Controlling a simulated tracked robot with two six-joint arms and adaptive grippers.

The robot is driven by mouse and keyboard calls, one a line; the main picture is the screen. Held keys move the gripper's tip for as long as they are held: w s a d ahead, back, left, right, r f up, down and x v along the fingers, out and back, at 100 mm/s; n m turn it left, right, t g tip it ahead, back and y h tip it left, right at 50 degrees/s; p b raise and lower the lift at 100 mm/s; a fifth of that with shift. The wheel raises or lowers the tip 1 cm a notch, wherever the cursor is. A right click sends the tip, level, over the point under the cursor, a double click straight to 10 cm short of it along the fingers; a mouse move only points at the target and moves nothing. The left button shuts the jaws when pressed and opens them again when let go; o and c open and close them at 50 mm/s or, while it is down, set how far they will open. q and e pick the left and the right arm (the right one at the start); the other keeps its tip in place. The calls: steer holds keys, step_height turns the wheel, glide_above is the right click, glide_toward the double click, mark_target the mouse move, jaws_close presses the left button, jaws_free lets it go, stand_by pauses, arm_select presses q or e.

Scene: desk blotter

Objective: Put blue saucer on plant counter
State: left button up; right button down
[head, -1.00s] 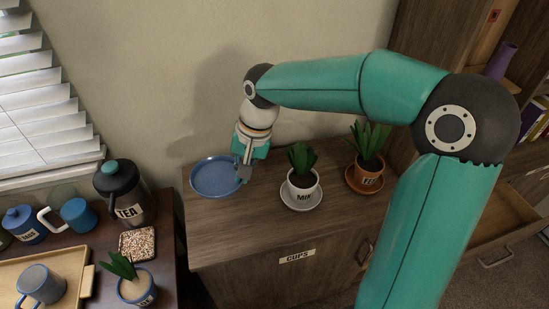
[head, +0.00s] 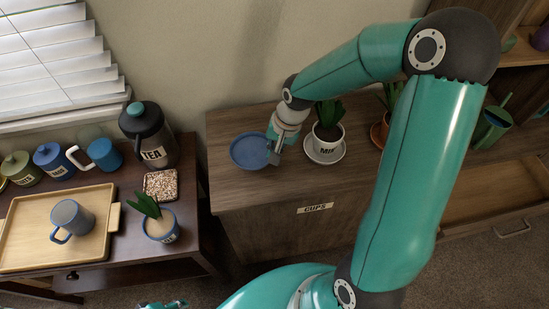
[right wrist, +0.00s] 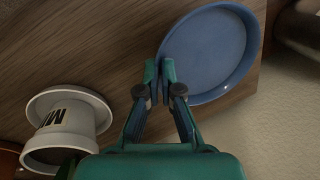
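The blue saucer (head: 248,152) lies flat at the left end of the wooden plant counter (head: 260,190). It also shows in the right wrist view (right wrist: 212,50), near the counter's edge. My right gripper (head: 273,152) is at the saucer's right rim. In the right wrist view its fingertips (right wrist: 160,72) are close together with the rim between them, one finger outside and one over the saucer. A sliver of teal at the bottom edge of the head view appears to be my left gripper (head: 163,305); its fingers cannot be made out.
A white potted plant on a white saucer (head: 325,150) stands right of my gripper, with a terracotta pot (head: 379,133) beyond. A darker table at left holds a tea pot (head: 148,135), mugs, a tray (head: 20,232) and a blue-rimmed plant pot (head: 160,226).

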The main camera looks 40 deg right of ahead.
mark_target(271, 166)
steer(key=x, duration=0.4)
steer(key=shift+s+d+f, duration=0.25)
steer(key=shift+s+d, duration=0.05)
steer(key=shift+s, duration=0.1)
steer(key=c, duration=1.8)
jaws_free()
steer(key=shift+f, duration=0.1)
steer(key=o, duration=0.5)
steer(key=shift+s, duration=0.1)
steer(key=shift+r, duration=0.25)
steer(key=v, duration=1.1)
steer(key=shift+s+r, duration=0.1)
steer(key=shift+r, duration=0.3)
